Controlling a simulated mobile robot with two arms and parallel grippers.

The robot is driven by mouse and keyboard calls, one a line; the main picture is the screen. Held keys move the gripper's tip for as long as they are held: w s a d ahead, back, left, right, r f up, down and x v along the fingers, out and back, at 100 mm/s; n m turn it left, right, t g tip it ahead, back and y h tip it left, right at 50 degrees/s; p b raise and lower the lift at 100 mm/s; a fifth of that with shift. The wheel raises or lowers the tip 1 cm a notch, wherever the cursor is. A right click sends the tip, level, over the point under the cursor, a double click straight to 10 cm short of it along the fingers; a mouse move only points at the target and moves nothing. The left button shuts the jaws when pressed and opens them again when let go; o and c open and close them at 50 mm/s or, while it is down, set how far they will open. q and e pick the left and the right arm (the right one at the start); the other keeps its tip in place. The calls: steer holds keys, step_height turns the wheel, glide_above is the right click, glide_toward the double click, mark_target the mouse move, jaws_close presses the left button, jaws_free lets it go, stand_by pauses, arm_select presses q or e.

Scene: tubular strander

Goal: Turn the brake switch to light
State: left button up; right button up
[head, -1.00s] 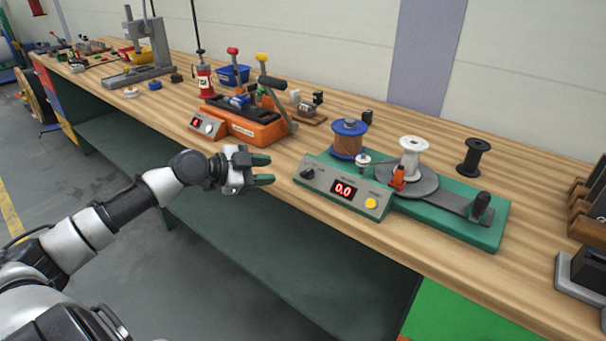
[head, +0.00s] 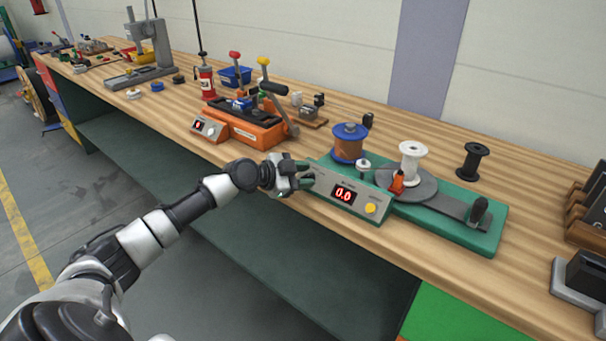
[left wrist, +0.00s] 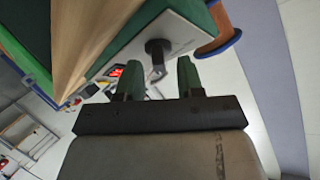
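The green winder (head: 455,225) stands on the wooden bench, with a grey front panel (head: 325,189) and a red display (head: 345,194) reading 0.0. The black brake switch (left wrist: 157,54) at the panel's left end shows in the left wrist view; in the head view my left gripper (head: 305,176) hides it. My left gripper also shows in the left wrist view (left wrist: 160,72). Its two green fingers are apart, with the switch ahead in the gap between them. I cannot tell whether they touch it. My right gripper is out of view.
A yellow button (head: 371,208) sits at the panel's right end. A blue-flanged copper spool (head: 349,147) and a white spool (head: 411,160) stand on the winder. An orange machine (head: 245,125) stands to the left. The bench front edge lies beneath my left arm.

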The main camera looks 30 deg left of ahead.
arm_select(q)
jaws_close()
stand_by(0.3)
steer(key=shift+r+n+t+y+p, duration=0.15)
steer(key=shift+n+t+y+p, duration=0.2)
steer(key=shift+n+p, duration=0.5)
steer(key=n+t+y+p, duration=0.1)
steer(key=n+y+p, duration=0.1)
steer(key=n+p, duration=0.2)
steer(key=n+t+y+p, duration=0.1)
steer(key=n+y+p, duration=0.1)
steer(key=n+p, duration=0.2)
steer(key=shift+d+r+p, duration=0.1)
steer(key=shift+p, duration=1.7)
steer(key=shift+f+n+y+p, duration=0.25)
steer(key=shift+n+p, duration=0.45)
steer(key=shift+n, duration=0.05)
